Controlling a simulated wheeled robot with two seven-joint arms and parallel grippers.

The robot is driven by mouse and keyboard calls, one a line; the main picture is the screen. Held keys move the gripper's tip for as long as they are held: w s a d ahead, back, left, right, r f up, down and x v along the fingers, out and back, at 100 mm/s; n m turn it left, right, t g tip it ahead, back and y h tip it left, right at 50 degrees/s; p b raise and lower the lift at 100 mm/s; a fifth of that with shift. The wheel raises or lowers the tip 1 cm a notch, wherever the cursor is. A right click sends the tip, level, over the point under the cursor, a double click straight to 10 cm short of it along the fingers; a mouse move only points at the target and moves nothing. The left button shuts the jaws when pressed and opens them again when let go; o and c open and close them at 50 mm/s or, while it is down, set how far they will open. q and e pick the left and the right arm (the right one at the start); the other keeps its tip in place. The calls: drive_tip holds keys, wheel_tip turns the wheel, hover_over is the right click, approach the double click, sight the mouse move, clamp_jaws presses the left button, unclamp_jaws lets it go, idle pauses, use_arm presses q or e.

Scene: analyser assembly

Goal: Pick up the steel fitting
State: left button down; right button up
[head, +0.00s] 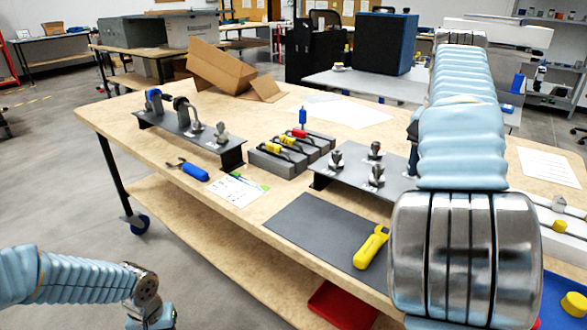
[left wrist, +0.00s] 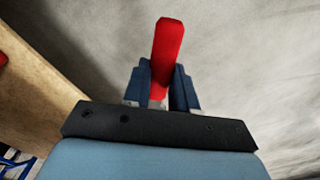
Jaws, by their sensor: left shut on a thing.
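Several steel-coloured fittings stand on racks on the bench. Three sit on the dark plate right of centre: one at the left (head: 337,159), one at the back (head: 375,150) and one at the front (head: 377,174). Another silvery fitting (head: 221,132) stands on the left rack. I cannot tell which is the task's fitting. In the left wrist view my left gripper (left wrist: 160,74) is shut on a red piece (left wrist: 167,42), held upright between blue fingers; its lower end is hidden. My left arm is low at the left, away from the bench. My right gripper is out of view; its arm crosses the right side.
The bench (head: 160,150) carries grey blocks (head: 270,160) with coloured-handled tools, a blue-handled tool (head: 193,171), a dark mat (head: 322,228), a yellow tool (head: 370,248) and a cardboard box (head: 222,68). A red bin (head: 340,306) is below the front edge. Floor at left is clear.

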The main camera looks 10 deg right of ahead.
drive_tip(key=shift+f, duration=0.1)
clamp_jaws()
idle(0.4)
